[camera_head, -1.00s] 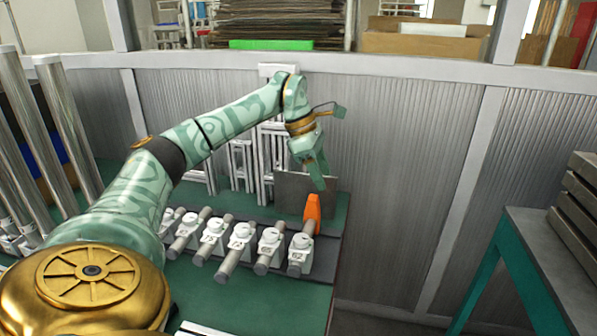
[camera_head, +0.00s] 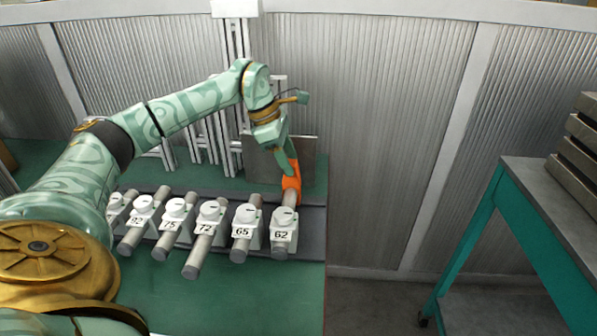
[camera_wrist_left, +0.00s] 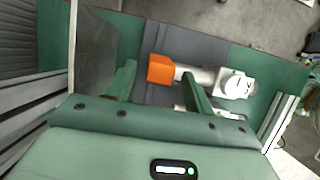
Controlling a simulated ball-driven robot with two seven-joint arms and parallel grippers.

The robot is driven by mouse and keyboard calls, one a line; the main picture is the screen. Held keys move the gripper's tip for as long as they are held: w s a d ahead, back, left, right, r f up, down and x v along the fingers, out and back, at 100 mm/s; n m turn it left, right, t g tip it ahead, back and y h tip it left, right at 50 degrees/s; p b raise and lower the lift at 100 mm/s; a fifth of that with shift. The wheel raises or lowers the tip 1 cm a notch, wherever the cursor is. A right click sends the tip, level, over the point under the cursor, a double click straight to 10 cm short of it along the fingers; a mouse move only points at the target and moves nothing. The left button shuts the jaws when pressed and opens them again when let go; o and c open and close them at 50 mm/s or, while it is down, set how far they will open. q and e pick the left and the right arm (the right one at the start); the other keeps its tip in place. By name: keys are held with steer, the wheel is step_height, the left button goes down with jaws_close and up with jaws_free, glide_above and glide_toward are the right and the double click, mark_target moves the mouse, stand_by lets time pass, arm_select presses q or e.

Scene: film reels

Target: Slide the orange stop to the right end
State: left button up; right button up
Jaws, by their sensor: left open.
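The orange stop (camera_head: 291,188) sits at the right part of the dark grey rail (camera_head: 313,226), behind the cylinder holder marked 62 (camera_head: 283,229). My left gripper (camera_head: 292,172) points down right at the stop, and its fingers partly overlap it in the head view. In the left wrist view the orange stop (camera_wrist_left: 160,69) shows between the two spread fingers of the left gripper (camera_wrist_left: 159,74), a little nearer the left finger. Whether a finger touches it I cannot tell. My right gripper is not in view.
Several numbered white holders with grey cylinders, such as 65 (camera_head: 244,228) and 72 (camera_head: 208,219), line the rail on the green table (camera_head: 250,295). A grey plate (camera_head: 310,160) stands behind the stop. A teal-framed bench (camera_head: 480,235) stands apart at the right.

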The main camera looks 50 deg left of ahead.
arm_select(q)
steer(key=x, duration=0.3)
steer(key=shift+f+b, duration=0.1)
steer(key=shift+b, duration=0.3)
steer(key=shift+w+d+f, duration=0.15)
steer(key=shift+f, duration=0.15)
jaws_close()
steer(key=w+d+p, duration=0.2)
steer(key=w+d, duration=0.2)
steer(key=d, duration=0.1)
steer(key=shift+w+d, duration=0.15)
steer(key=shift+w, duration=0.05)
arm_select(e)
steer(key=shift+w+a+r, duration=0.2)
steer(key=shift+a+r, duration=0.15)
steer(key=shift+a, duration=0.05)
